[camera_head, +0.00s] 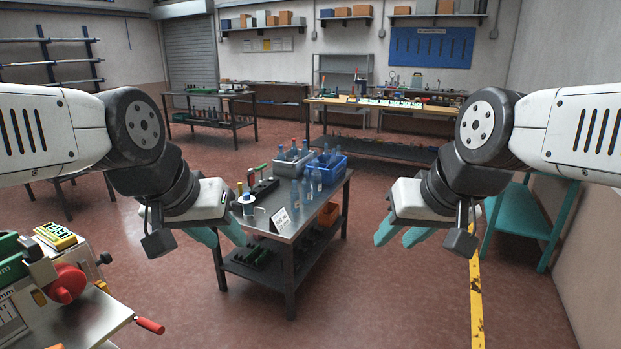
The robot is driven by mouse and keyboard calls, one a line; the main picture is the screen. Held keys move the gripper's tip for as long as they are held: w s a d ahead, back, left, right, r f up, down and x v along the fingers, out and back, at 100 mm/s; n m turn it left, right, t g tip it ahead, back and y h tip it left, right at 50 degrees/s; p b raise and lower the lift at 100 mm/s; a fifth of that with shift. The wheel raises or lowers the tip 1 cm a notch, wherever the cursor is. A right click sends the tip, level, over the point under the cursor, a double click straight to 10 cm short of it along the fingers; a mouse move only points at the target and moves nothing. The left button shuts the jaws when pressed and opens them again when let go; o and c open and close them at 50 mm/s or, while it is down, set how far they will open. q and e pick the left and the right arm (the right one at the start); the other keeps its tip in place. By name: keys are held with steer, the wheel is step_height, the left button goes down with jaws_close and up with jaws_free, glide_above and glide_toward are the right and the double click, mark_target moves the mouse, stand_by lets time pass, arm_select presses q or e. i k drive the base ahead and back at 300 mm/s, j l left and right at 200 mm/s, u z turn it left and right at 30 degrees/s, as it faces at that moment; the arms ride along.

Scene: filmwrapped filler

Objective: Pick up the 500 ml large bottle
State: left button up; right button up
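Several blue bottles stand on a metal table in the middle distance. One bottle (316,180) stands at the front of the blue crate, and others (295,194) stand just left of it. They are too small for me to read any volume, so I cannot tell which is the 500 ml large bottle. My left gripper (221,236) hangs left of the table in the picture, its teal fingers apart and nothing between them. My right gripper (401,236) hangs right of the table, also with its fingers apart and empty. Neither touches a bottle.
The metal table (262,216) also bears a blue crate (334,172), a grey crate (286,169) and a white sign (280,219). A machine with a red knob (66,284) stands at the near left. A teal bench (520,215) is at right. Floor (385,300) is clear in front.

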mark_target(316, 176)
steer(key=i+l+u, duration=0.15)
steer(key=i+l, duration=0.2)
steer(key=i, duration=0.55)
steer(key=i+l+u, duration=0.15)
steer(key=i+l, duration=0.35)
steer(key=i, duration=0.35)
steer(key=i+l+u, duration=0.2)
steer(key=i+l, duration=0.35)
steer(key=i, duration=0.25)
steer(key=i+l+u, duration=0.15)
steer(key=i+l, duration=0.55)
steer(key=i, duration=0.1)
